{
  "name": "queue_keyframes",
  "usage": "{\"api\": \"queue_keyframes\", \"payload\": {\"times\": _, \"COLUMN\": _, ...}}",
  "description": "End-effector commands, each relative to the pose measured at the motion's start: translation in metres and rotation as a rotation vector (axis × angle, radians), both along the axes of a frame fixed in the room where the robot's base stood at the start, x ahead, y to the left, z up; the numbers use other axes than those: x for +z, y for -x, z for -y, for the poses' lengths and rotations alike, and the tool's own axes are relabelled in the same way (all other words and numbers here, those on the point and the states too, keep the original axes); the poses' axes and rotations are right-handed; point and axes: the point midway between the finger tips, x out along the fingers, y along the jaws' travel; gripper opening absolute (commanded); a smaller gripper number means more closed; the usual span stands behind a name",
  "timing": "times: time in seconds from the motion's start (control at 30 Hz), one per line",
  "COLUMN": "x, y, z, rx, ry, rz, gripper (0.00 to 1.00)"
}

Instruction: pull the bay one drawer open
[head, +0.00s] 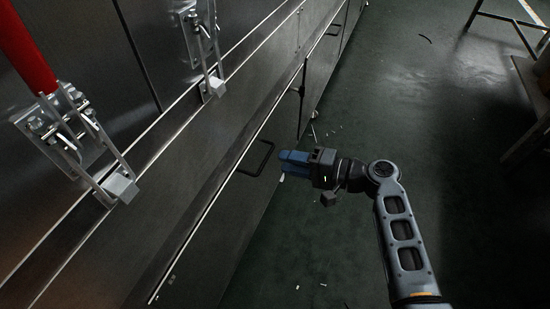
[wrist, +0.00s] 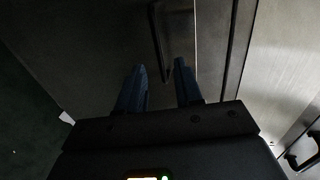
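The drawer front (head: 225,222) is a dark metal panel low on the dryer's side, and it looks shut. Its black bar handle (head: 270,150) stands out from the panel. My gripper (head: 282,158), with blue fingers, is just right of the handle, pointing at the panel. In the wrist view the two fingers (wrist: 160,68) are apart with nothing clamped. The handle (wrist: 157,42) shows ahead, its lower end between the fingertips in the picture. I cannot tell whether the fingers reach around it. No bay label is readable.
Metal latches (head: 205,55) and a red lever (head: 25,45) are on the upper panels at left. Another handle (head: 333,30) is farther along. The green floor (head: 430,130) is mostly clear, with small scraps near the dryer. A table (head: 535,80) stands at the right.

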Motion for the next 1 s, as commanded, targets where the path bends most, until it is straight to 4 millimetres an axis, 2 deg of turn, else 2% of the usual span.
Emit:
{"api": "queue_keyframes", "payload": {"times": 0.1, "x": -0.007, "y": -0.006, "z": -0.019, "rx": 0.004, "ry": 0.001, "rz": 0.000, "gripper": 0.35}}
{"api": "queue_keyframes", "payload": {"times": 0.3, "x": -0.011, "y": -0.014, "z": -0.040, "rx": 0.000, "ry": 0.002, "rz": 0.000, "gripper": 0.35}}
{"api": "queue_keyframes", "payload": {"times": 0.47, "x": -0.011, "y": -0.017, "z": -0.047, "rx": 0.000, "ry": 0.001, "rz": 0.001, "gripper": 0.35}}
{"api": "queue_keyframes", "payload": {"times": 0.7, "x": -0.011, "y": -0.017, "z": -0.048, "rx": -0.001, "ry": 0.002, "rz": 0.000, "gripper": 0.35}}
{"api": "queue_keyframes", "payload": {"times": 1.0, "x": -0.011, "y": -0.017, "z": -0.047, "rx": -0.001, "ry": 0.002, "rz": 0.000, "gripper": 0.06}}
